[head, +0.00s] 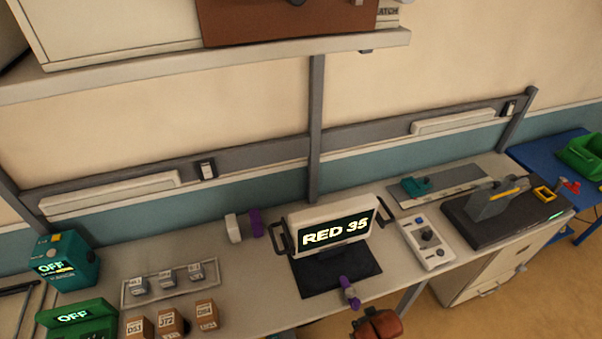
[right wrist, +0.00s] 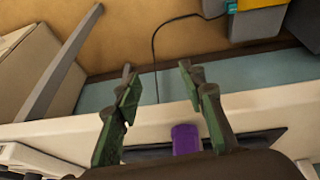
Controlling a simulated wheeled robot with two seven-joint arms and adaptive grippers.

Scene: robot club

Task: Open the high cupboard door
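At the top of the head view, only the lower part of the high cupboard shows. It has a pale panel (head: 120,22) on the left and a brown door-like panel (head: 285,24) on the right, with a bit of dark handle (head: 297,2) at the picture edge. The brown panel looks roughly in line with the pale one; its upper part is cut off. In the right wrist view, my right gripper (right wrist: 157,80) is open, its dark green fingers apart with nothing held between the tips. It is not near the cupboard in that view. My left gripper is not in view.
A grey shelf (head: 230,62) runs under the cupboard. Below, the workbench (head: 230,285) holds a RED 35 display (head: 333,230), a control box (head: 425,243), green OFF devices (head: 70,262) and small boxes. A purple object (right wrist: 185,139) shows beyond the right fingers.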

